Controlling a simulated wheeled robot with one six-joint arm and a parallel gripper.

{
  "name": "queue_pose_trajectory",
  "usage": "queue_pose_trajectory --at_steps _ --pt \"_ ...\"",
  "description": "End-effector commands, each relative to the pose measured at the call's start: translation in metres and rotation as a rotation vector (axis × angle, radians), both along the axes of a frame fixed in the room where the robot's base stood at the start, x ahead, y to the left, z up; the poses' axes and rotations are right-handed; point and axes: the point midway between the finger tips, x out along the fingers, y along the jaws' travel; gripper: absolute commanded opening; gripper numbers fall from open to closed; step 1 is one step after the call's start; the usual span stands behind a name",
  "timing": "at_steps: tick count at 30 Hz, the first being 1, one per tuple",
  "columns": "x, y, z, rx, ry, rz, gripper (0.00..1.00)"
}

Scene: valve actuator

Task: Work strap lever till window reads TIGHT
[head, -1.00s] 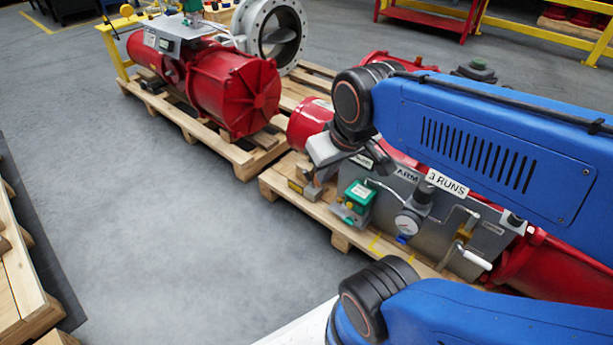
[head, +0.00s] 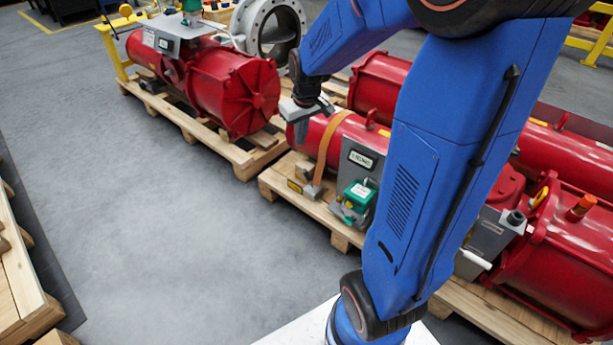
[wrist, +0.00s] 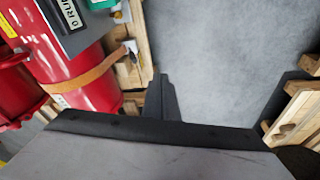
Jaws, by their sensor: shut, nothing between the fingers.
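An orange-brown strap (head: 326,152) runs over the left end of the red cylinder (head: 299,140) on the near pallet; it also shows in the wrist view (wrist: 88,77). A small grey fitting (head: 311,189) sits at its lower end, and a pale fitting (wrist: 131,48) shows there in the wrist view. I cannot tell which part is the lever, and I see no readable TIGHT window. My gripper (head: 300,132) hangs above and left of the strap, apart from the fitting. In the wrist view its dark fingers (wrist: 162,98) are together and empty.
A grey panel (head: 361,158) and green-topped box (head: 359,196) stand right of the strap. My blue arm hides more panel behind it. Another red actuator (head: 233,92) lies on the far-left pallet. The grey floor (head: 170,240) at front left is clear.

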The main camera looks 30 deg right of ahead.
Motion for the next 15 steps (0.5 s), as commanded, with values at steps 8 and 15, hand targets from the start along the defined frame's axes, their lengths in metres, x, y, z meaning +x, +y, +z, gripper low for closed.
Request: queue_pose_trajectory --at_steps 8,15 --pt "0.059 -0.036 -0.07 0.002 0.054 0.013 0.0" --pt "0.098 -0.069 -0.141 0.007 0.093 0.025 0.0"
